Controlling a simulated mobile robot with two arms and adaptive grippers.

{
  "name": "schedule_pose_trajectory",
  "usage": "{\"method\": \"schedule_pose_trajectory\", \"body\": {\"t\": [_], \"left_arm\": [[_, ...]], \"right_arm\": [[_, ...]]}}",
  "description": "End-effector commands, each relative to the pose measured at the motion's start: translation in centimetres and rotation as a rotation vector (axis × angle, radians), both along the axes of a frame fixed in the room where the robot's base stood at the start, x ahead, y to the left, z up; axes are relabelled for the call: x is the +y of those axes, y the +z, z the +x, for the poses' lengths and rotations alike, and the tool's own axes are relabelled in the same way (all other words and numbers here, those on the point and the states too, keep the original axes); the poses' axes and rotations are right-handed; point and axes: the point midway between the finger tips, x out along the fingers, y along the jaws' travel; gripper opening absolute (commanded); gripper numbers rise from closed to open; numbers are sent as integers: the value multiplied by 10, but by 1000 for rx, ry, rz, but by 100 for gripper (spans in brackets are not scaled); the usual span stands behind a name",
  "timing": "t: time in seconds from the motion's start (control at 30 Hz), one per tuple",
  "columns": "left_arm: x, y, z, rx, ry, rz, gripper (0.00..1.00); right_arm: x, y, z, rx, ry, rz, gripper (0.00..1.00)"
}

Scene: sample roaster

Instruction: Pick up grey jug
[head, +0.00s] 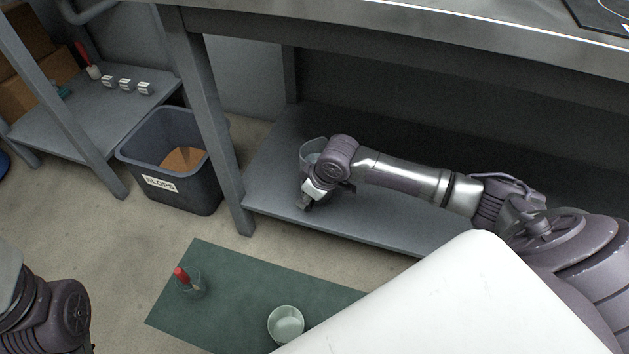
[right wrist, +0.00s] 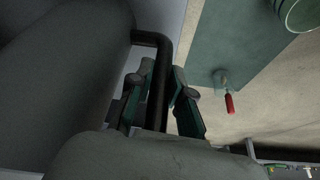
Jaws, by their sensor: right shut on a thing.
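The grey jug (right wrist: 65,75) fills the left of the right wrist view, with a dark bent handle (right wrist: 150,38) at its side. In the head view a small part of the jug (head: 314,146) shows behind my right wrist, over the lower shelf; the rest is hidden. My right gripper (head: 309,197) is shut on the jug's handle, its two fingers (right wrist: 161,85) on either side of it in the wrist view. I cannot tell whether the jug touches the shelf. My left arm shows at the bottom left of the head view, its gripper out of sight.
The lower shelf (head: 275,178) sits under a steel bench (head: 400,28), with a leg at its left. A dark bin marked SLOPS (head: 196,196) stands left of it. A green mat (head: 235,290) on the floor holds a red-handled tool (head: 181,275) in a glass and a pale cup (head: 286,325).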

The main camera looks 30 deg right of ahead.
Motion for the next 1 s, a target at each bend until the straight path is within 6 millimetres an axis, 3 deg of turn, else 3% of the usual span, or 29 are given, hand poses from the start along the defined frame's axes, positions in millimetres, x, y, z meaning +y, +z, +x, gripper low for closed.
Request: {"method": "schedule_pose_trajectory", "body": {"t": [0.47,1.0], "left_arm": [[0,3,-1,-1,0,-1,100],[1,-12,5,103,-5,-3,100]], "right_arm": [[0,9,2,-6,0,1,0],[0,55,2,-8,-1,0,0]]}}
